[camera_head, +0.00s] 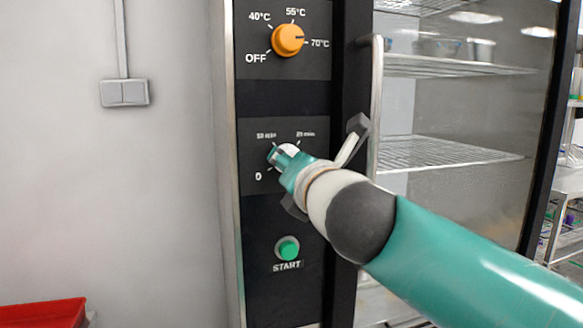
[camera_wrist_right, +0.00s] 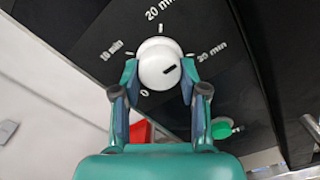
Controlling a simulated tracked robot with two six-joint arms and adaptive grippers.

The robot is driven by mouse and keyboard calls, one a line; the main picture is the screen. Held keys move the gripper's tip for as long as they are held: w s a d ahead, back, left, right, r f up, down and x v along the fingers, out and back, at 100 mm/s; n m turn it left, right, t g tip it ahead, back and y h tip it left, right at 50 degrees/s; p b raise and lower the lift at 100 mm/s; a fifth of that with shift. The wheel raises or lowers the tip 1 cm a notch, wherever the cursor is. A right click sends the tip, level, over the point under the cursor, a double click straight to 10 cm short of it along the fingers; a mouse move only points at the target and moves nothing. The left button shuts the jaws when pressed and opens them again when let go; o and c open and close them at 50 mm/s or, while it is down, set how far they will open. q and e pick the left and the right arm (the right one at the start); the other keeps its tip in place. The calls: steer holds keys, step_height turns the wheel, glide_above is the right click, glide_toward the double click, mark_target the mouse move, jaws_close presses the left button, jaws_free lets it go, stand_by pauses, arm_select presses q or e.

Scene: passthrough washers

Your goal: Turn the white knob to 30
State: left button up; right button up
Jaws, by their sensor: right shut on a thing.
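The white knob (camera_wrist_right: 156,62) is on the black panel, with its dark mark on the right part of its face, pointing right and slightly up toward the rightmost label. Around it are 0, 10 min, 20 min and a rightmost label that is hard to read. My right gripper (camera_wrist_right: 160,70) is shut on the knob, one finger on each side. In the head view, the right gripper (camera_head: 285,156) comes in from the lower right and covers most of the knob and the dial's right side. My left gripper is not in view.
An orange temperature knob (camera_head: 288,40) is above on the same panel, and a green START button (camera_head: 287,248) is below. A vertical door handle (camera_head: 376,100) stands right of the panel, near my wrist. A red box (camera_head: 42,313) is at the lower left.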

steer(key=shift+d, duration=0.1)
stand_by(0.8)
steer(key=o, duration=1.1)
steer(key=shift+w, duration=0.15)
steer(key=v, duration=1.2)
